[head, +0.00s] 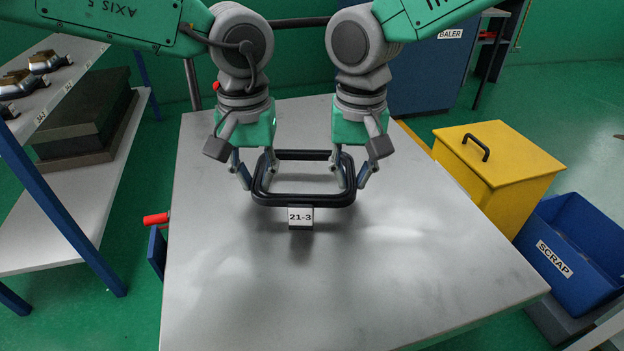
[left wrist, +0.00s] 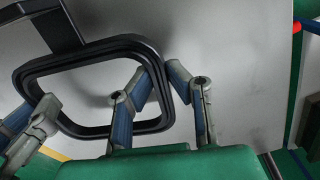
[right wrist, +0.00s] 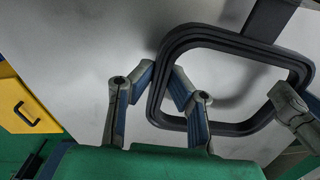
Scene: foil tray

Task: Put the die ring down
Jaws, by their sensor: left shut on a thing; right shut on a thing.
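The die ring (head: 303,199) is a black rounded rectangular frame with a tab labelled 21-3 (head: 300,217) on its near side. It is level over the grey metal table; whether it touches the top is hard to tell. My left gripper (head: 246,175) is shut on the ring's left side, and my right gripper (head: 356,175) is shut on its right side. The left wrist view shows the ring (left wrist: 100,47) with its side bar between my left fingers (left wrist: 155,90). The right wrist view shows the ring (right wrist: 230,40) with its side bar between my right fingers (right wrist: 160,88).
The grey table (head: 330,290) is bare around the ring, with wide free room in front. A shelf rack (head: 60,215) with metal parts stands left. A yellow bin (head: 500,165) and a blue scrap bin (head: 575,250) stand right. A blue baler (head: 430,75) is behind.

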